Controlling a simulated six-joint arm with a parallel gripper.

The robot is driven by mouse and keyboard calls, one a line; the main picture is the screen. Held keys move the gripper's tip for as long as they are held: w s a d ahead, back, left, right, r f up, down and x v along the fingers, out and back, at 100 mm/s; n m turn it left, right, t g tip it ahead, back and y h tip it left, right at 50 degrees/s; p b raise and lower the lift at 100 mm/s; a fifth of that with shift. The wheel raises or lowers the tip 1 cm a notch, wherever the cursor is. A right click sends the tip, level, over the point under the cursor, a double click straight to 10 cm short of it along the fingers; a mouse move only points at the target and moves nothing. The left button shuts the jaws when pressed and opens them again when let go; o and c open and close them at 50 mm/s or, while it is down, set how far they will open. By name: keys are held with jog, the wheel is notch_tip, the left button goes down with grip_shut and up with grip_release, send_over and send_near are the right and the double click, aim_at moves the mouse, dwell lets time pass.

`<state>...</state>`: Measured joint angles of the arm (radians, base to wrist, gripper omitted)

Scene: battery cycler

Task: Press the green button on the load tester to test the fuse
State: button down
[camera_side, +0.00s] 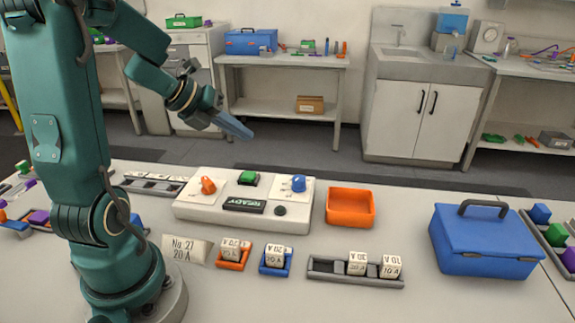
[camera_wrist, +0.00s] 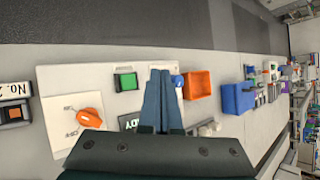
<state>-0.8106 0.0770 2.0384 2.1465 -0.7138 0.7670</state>
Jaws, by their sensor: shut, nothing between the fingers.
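The load tester (camera_side: 190,209) is a white box on the table, with an orange knob (camera_side: 208,186) at left and a blue knob (camera_side: 298,183) at right. Its green button (camera_side: 248,177) sits at the top middle, above a dark display reading READY (camera_side: 244,205). In the wrist view the green button (camera_wrist: 126,81) is just left of my fingertips. My gripper (camera_side: 240,131) is shut and empty, held in the air above and behind the tester, apart from the button. Fuse blocks marked 20 A (camera_side: 234,253) sit in small trays in front; I cannot tell which fuse is under test.
An orange tray (camera_side: 333,218) stands right of the tester. A blue toolbox (camera_side: 482,250) with a handle is farther right. A card reading No. 27, 20 A (camera_side: 186,250) and a grey rack (camera_side: 332,278) with blocks stand in front. Table between rack and toolbox is clear.

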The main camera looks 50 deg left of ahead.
aim_at(244, 177)
jog(key=shift+f, duration=3.6)
jog(key=shift+f, duration=0.1)
jog(key=shift+f, duration=0.3)
jog(key=shift+f, duration=0.5)
jog(key=shift+r, duration=0.95)
jog(key=shift+r, duration=2.5)
